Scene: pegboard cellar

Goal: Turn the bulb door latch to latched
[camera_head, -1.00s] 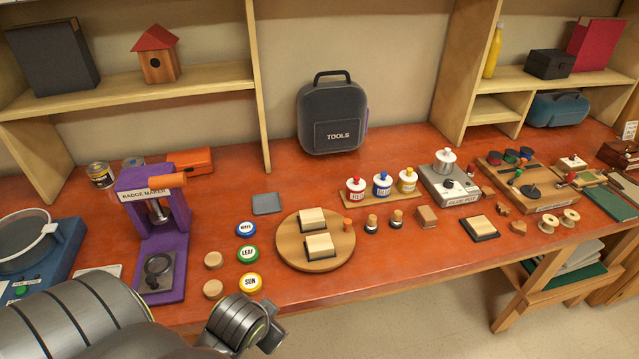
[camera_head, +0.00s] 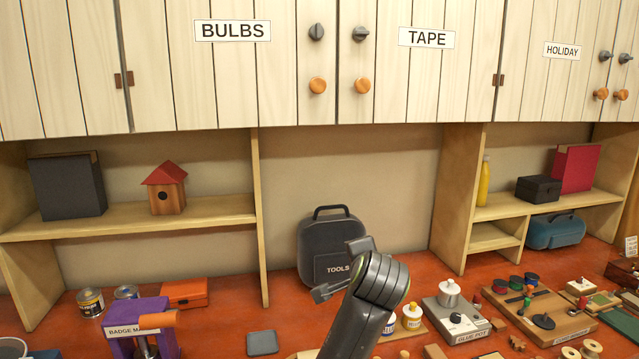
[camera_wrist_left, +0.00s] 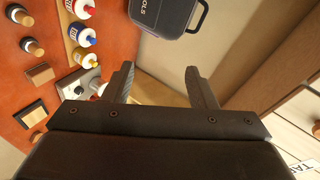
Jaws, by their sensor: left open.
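The bulb door (camera_head: 226,75), a pale plank cupboard door labelled BULBS, is closed in the head view. Its dark grey latch (camera_head: 316,32) is at the upper right of the door, with its grip close to upright. A round orange knob (camera_head: 317,86) sits below the latch. My left gripper (camera_head: 340,270) is below the cupboards, in front of the tool bag, well apart from the latch. In the left wrist view its two fingers (camera_wrist_left: 158,72) are spread with nothing between them. The latch is not identifiable there. My right gripper is in neither view.
The TAPE door (camera_head: 425,80) beside it has its own grey latch (camera_head: 360,33) and orange knob. The tool bag (camera_head: 331,240) stands behind my left gripper. A glue pot (camera_head: 455,318) and paint bottles are on the bench. Shelf uprights flank the open middle space.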

